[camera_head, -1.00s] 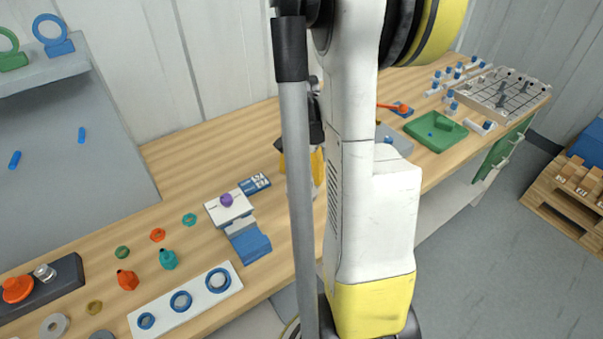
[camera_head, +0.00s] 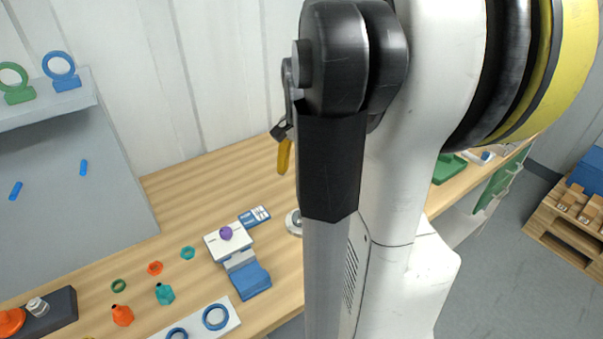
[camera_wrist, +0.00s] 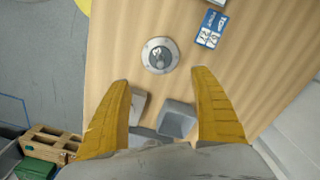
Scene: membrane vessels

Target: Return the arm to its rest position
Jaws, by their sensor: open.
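My arm fills the middle and right of the head view. One yellow finger of my gripper (camera_head: 284,156) shows behind the arm, above the wooden bench (camera_head: 200,175); the rest of the gripper is hidden. A round metal fitting (camera_wrist: 160,55) on the bench lies beyond the fingertips. It also shows in the head view (camera_head: 293,222), partly behind my arm.
A blue and white card (camera_head: 254,216) and a white and blue device with a purple knob (camera_head: 226,233) lie left of my arm. Rings and small bottles stand farther left. A wooden pallet (camera_head: 570,205) is at right.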

